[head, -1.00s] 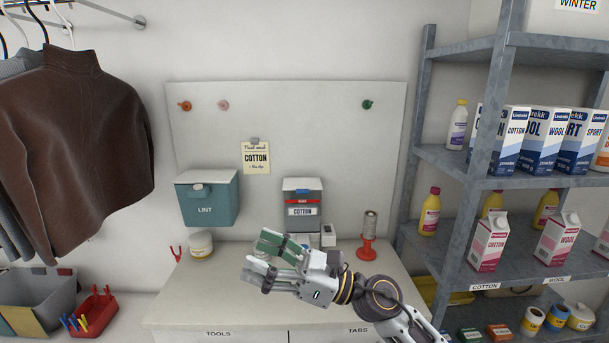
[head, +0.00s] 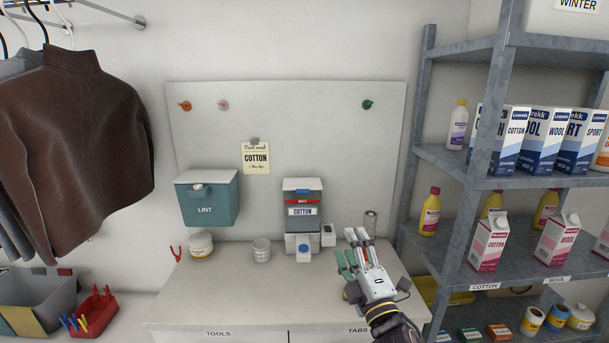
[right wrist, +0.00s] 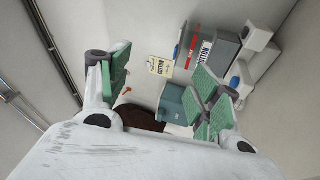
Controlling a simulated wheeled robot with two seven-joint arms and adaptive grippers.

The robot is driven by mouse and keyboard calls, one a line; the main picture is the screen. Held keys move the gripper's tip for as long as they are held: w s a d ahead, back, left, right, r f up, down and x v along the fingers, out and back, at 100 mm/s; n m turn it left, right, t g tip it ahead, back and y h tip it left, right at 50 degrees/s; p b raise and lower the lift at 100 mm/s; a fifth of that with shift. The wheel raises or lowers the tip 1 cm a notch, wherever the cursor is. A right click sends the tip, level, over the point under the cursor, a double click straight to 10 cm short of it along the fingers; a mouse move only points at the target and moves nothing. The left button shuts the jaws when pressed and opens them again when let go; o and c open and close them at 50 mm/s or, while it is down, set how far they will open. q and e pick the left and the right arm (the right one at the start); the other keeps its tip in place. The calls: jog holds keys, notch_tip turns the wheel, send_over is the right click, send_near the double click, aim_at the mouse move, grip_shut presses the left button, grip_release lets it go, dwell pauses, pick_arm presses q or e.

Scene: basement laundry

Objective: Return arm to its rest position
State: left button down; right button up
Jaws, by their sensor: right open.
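My right gripper (head: 354,254) is open and empty above the right part of the counter top, its green-padded fingers pointing up and away. In the right wrist view its fingers (right wrist: 160,90) stand wide apart with nothing between them. The lower part of a lint roller (head: 370,224) on the counter is hidden behind the gripper. My left gripper is not in the head view.
A cotton dispenser (head: 302,211) and teal lint bin (head: 208,204) are on the back panel. A grey cup (head: 262,250) and white jar (head: 200,244) stand on the counter (head: 230,290). A metal shelf (head: 450,240) rises close at right. The counter's middle front is clear.

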jog(key=s+d+f+m+g+h, duration=0.35)
jog(key=d+f+m, duration=0.2)
jog(key=f, duration=0.45)
jog(key=s+d+f+m+g+h, duration=0.2)
jog(key=s+d+f+m+g, duration=0.25)
jog(key=f, duration=0.45)
jog(key=s+d+f+m+g, duration=0.2)
jog(key=s+f+m+g, duration=0.6)
jog(key=s+f, duration=0.7)
jog(key=s+d+f+g, duration=0.1)
jog(key=s+f, duration=0.1)
jog(key=f, duration=1.4)
jog(key=s+f+g, duration=0.1)
jog(key=s+f, duration=0.1)
jog(key=f, duration=1.3)
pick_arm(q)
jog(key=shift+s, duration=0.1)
pick_arm(e)
jog(key=s+d+f, duration=0.3)
jog(key=s+f, duration=0.7)
jog(key=s+d+f+n+g, duration=0.1)
jog(key=s+d+f, duration=0.2)
jog(key=s+f, duration=0.7)
jog(key=shift+s+d, duration=0.25)
jog(key=shift+s, duration=0.3)
